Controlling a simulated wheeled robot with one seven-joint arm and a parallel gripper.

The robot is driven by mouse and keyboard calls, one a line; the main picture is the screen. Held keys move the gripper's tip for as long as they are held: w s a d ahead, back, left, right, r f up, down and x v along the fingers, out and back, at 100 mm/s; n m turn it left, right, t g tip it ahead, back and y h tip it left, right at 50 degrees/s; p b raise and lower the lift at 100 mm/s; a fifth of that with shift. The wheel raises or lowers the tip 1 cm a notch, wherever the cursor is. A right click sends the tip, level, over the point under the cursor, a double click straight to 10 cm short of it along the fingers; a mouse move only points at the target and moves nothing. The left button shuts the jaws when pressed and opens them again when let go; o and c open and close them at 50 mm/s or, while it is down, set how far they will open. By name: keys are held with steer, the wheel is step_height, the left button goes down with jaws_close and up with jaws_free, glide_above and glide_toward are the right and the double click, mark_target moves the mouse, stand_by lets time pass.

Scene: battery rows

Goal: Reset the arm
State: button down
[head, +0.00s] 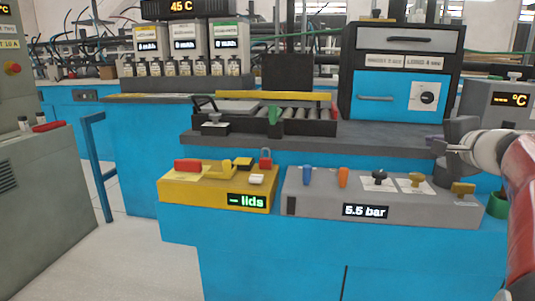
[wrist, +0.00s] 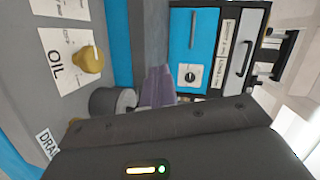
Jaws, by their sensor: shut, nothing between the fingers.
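My gripper (head: 436,146) is at the right of the head view, in front of the oven-like unit and above the right end of the grey control panel (head: 330,205). In the wrist view its dark body fills the bottom, and purplish fingers (wrist: 158,88) show just beyond it. The fingers are shut with nothing held. My red and white arm reaches in from the right edge of the head view and hides part of the bench there.
Just below my gripper are a yellow knob (head: 416,180) on a paper label and a brass-coloured knob (head: 462,188). A grey round post (wrist: 112,103) stands close to the fingers. The blue-doored unit (head: 387,97) is behind. A yellow lids box (head: 215,190) is further left.

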steer(key=s+a+f+n+g+y, duration=0.1)
steer(key=s+a+f+n+g, duration=0.2)
steer(key=a, duration=0.4)
steer(key=s+a+f+n+g+y+p, duration=0.1)
steer(key=s+a+f+n, duration=0.2)
steer(key=s+a+f, duration=0.35)
steer(key=s+a+f+n+g+y, duration=0.1)
steer(key=s+a+f+n+g, duration=0.15)
steer(key=a, duration=0.65)
steer(key=s+a+f+n+g+h+p, duration=0.1)
steer(key=s+a+f+n+g+h, duration=0.1)
steer(key=s+f+n, duration=0.5)
steer(key=s+f+g+h, duration=0.1)
steer(key=s+f, duration=0.2)
steer(key=s, duration=0.4)
steer(key=shift+s+a+f, duration=0.3)
steer(key=shift+a+f, duration=0.05)
steer(key=shift+a, duration=0.05)
steer(key=c, duration=2.1)
jaws_free()
steer(key=shift+g, duration=0.25)
steer(key=shift+c, duration=0.2)
